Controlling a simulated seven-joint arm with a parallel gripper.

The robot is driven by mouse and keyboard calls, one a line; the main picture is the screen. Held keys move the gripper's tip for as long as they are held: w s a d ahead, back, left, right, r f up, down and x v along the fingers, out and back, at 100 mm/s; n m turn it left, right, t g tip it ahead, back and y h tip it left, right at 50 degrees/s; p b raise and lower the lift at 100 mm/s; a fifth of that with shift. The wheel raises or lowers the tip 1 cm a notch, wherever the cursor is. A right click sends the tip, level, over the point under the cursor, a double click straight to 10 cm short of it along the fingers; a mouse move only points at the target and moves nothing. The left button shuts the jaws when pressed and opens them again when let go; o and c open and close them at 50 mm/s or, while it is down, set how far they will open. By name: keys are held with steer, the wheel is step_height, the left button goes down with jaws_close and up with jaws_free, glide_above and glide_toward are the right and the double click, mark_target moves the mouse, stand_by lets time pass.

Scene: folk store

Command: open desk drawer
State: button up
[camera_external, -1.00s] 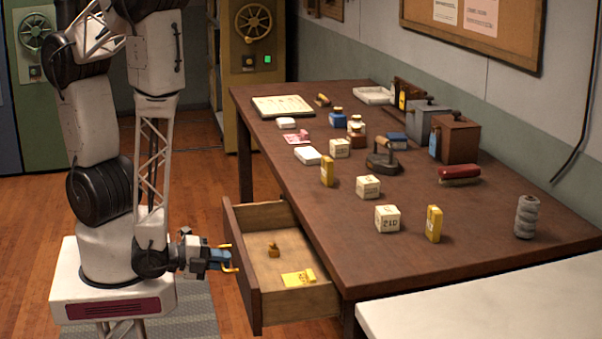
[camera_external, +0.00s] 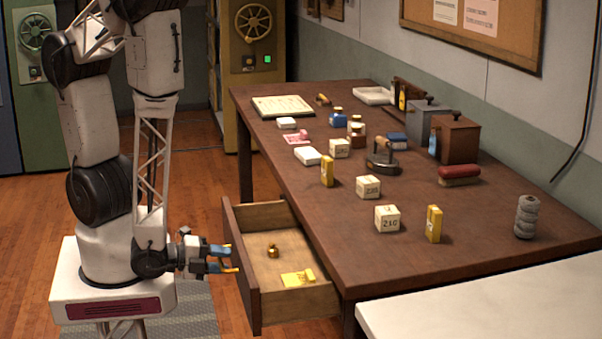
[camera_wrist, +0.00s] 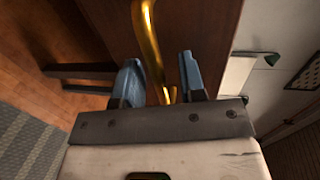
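The desk drawer (camera_external: 250,280) is pulled well out from the desk's near left side. Its inside shows, with a small brass object (camera_external: 273,251) and a yellow item (camera_external: 298,278) on its floor. My gripper (camera_external: 228,259) is just outside the drawer front, level with it. Its two blue fingers are spread apart. In the wrist view, the curved gold handle (camera_wrist: 150,45) lies in the gap between the fingers (camera_wrist: 160,80), with space on both sides. In the external view, the handle is mostly hidden by my fingers.
The brown desk (camera_external: 330,220) holds several boxes, bottles and tools, including an iron (camera_external: 383,165) and a red brush (camera_external: 459,174). A white surface (camera_external: 490,300) stands at the front right.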

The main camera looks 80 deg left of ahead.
steer(key=shift+s, duration=0.4)
steer(key=shift+v, duration=1.15)
steer(key=shift+s+r, duration=0.1)
steer(key=shift+s, duration=0.25)
steer(key=shift+s+r, duration=0.1)
steer(key=shift+s, duration=0.25)
